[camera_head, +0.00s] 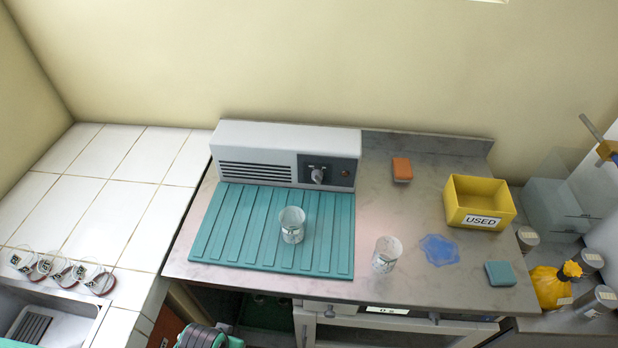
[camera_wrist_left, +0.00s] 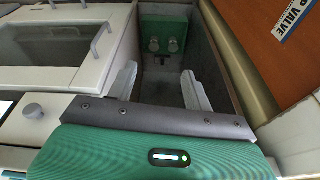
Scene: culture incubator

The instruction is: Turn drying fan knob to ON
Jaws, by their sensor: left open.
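The drying fan (camera_head: 240,148) is a white box with a dark vent grille, at the back of the counter in the head view. Its knob (camera_head: 318,175) is light grey and sits on a dark panel at the fan's right front. A small orange-red spot (camera_head: 345,173) is on the same panel. I cannot read the knob's setting. My left gripper (camera_wrist_left: 160,88) is open and empty in the left wrist view, low beside the cabinets and away from the fan. Part of my left arm shows at the bottom edge of the head view. My right gripper is not in view.
A teal ribbed mat (camera_head: 225,228) with a clear beaker (camera_head: 292,226) lies before the fan. Another beaker (camera_head: 386,255), a blue puddle (camera_head: 440,250), an orange sponge (camera_head: 402,168), a teal sponge (camera_head: 500,273) and a yellow USED bin (camera_head: 480,207) are on the counter.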

